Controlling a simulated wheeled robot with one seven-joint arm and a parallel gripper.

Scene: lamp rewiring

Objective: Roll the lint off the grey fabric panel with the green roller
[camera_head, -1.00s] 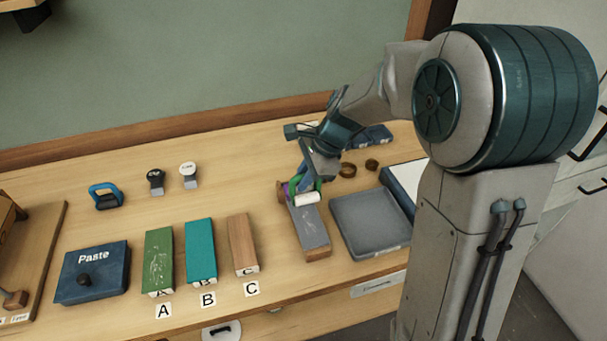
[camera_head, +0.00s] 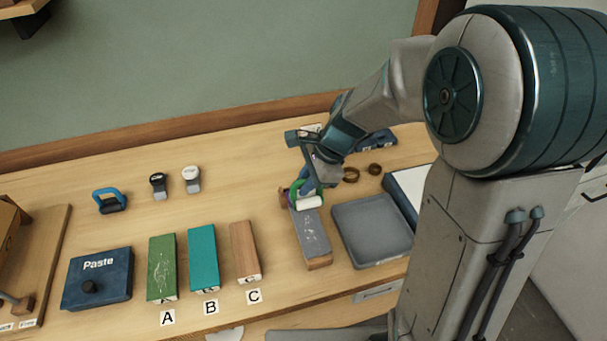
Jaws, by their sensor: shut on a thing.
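The grey fabric panel (camera_head: 311,232) lies on top of a long wooden block right of the middle of the bench. Pale specks show on its surface. My gripper (camera_head: 308,183) is shut on the green roller (camera_head: 297,190) at the far end of the panel. The roller's white roll (camera_head: 309,202) lies across that end; I cannot tell whether it touches the fabric. My gripper and wrist hide part of the green handle.
A grey tray (camera_head: 345,253) stands close to the right of the panel. Two brown rings (camera_head: 351,175) lie behind it. Blocks A (camera_head: 162,282), B (camera_head: 203,273) and C (camera_head: 245,263) stand to the left. Bare bench lies between C and the panel.

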